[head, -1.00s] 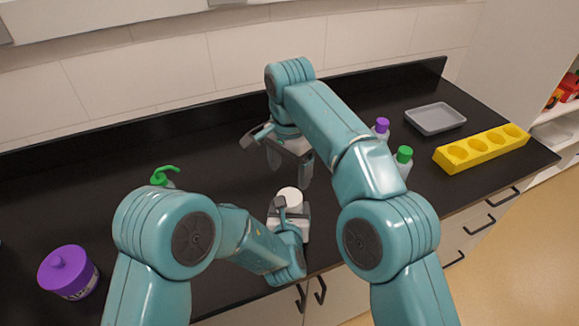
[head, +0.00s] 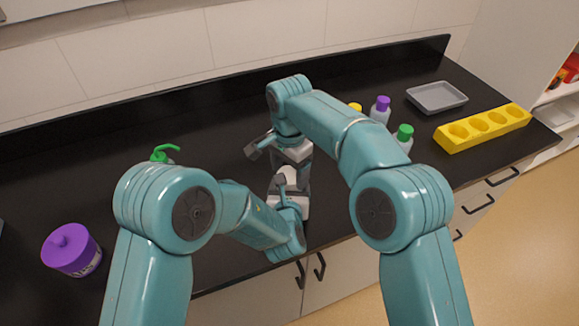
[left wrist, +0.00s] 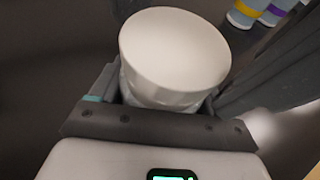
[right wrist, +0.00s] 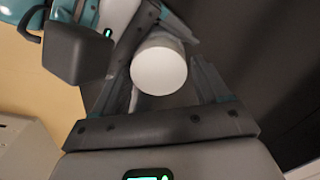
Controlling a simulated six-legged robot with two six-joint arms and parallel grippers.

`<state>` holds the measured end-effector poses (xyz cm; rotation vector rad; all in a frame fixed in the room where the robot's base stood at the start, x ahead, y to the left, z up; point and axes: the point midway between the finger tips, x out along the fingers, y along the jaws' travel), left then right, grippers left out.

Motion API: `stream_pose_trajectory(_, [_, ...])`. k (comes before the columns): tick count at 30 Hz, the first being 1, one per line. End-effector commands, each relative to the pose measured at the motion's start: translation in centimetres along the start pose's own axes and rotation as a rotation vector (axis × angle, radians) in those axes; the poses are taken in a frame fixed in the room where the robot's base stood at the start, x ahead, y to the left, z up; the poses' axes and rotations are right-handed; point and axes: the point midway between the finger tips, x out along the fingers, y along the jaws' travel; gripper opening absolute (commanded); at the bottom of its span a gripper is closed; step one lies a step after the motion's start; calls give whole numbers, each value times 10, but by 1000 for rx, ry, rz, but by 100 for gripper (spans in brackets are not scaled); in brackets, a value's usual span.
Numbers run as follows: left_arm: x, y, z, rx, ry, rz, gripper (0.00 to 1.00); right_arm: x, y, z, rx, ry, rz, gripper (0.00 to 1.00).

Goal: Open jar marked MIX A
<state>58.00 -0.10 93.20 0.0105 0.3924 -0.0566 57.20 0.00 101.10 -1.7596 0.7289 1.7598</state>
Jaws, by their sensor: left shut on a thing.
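A jar with a round white lid (head: 289,173) is held upright at the counter's front, and its label is not visible. My left gripper (head: 287,188) is shut on the jar's body below the lid. The left wrist view shows the white lid (left wrist: 175,50) close up above the jaws. My right gripper (head: 291,163) is over the jar, pointing down. In the right wrist view, its open fingers (right wrist: 163,85) stand on either side of the lid (right wrist: 158,68), with gaps visible. I cannot tell whether the fingertips are level with the lid.
A purple-lidded jar (head: 72,250) stands at the left, its label unreadable. A green-topped pump bottle (head: 163,156) is behind my left arm. Bottles with purple (head: 381,107) and green (head: 403,138) caps, a grey tray (head: 437,97) and a yellow rack (head: 484,128) are at right.

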Motion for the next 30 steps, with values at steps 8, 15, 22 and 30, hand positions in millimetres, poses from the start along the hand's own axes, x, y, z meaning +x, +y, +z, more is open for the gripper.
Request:
stream_pose_trajectory(8, [0,0,-1,1,1,-1,0,0,0,0,-22,1,-2,27])
stream_pose_trajectory(15, [0,-1,-1,2,1,-2,0,-1,-1,0,-502,1,-3,27])
stream_pose_trajectory(22, [0,-1,-1,2,2,-3,0,-2,-2,2,-1115,2,-3,27])
stream_pose_trajectory(30, [0,-1,-1,3,2,-4,0,-2,-2,3,-1475,2,-3,27])
